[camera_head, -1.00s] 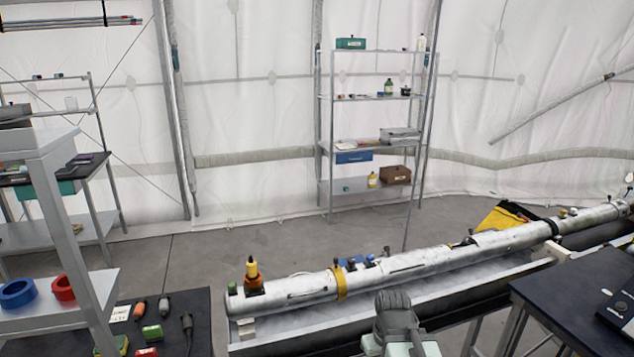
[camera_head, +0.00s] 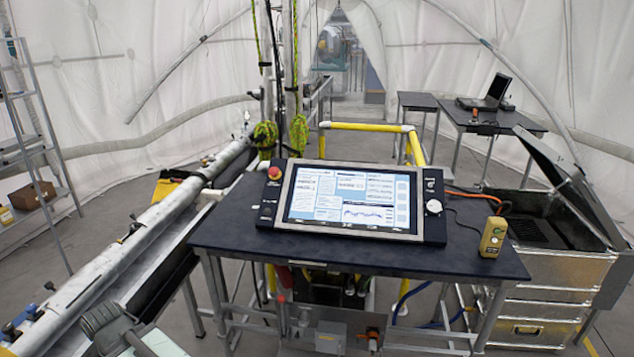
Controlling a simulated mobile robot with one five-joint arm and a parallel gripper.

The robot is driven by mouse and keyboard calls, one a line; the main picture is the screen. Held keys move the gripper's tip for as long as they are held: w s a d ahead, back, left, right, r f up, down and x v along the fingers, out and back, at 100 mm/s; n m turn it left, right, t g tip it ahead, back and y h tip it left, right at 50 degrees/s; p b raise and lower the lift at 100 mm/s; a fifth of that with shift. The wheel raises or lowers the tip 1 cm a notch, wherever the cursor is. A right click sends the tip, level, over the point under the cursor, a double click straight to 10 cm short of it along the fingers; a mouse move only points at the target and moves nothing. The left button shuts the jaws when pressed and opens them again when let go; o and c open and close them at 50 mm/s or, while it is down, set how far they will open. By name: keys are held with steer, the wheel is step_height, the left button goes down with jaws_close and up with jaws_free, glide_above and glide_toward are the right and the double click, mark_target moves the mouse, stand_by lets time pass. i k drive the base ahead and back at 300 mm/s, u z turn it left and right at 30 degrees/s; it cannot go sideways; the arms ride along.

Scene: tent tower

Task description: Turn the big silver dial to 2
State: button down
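The big silver dial (camera_head: 433,206) is a round, pale knob on the right edge of a control panel (camera_head: 268,213). The panel has a large lit screen and lies tilted on a dark-topped table. The dial is small here, and its markings and pointer cannot be read. My gripper's fingers are not visible; only a grey rounded part with pale green beside it, which looks like my arm, shows at the lower left, well away from the dial.
The dark table (camera_head: 450,262) also holds a yellow handheld control box (camera_head: 493,237) right of the panel. A red button (camera_head: 274,173) is on the panel's left edge. A long silver pipe (camera_head: 130,245) runs along the left. An open metal case (camera_head: 560,270) stands right.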

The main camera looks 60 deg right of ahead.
mark_target(433, 207)
steer(key=z, duration=1.75)
steer(key=k, duration=1.25)
steer(key=z, duration=0.5)
steer(key=i, duration=1.45)
steer(key=u, duration=0.7)
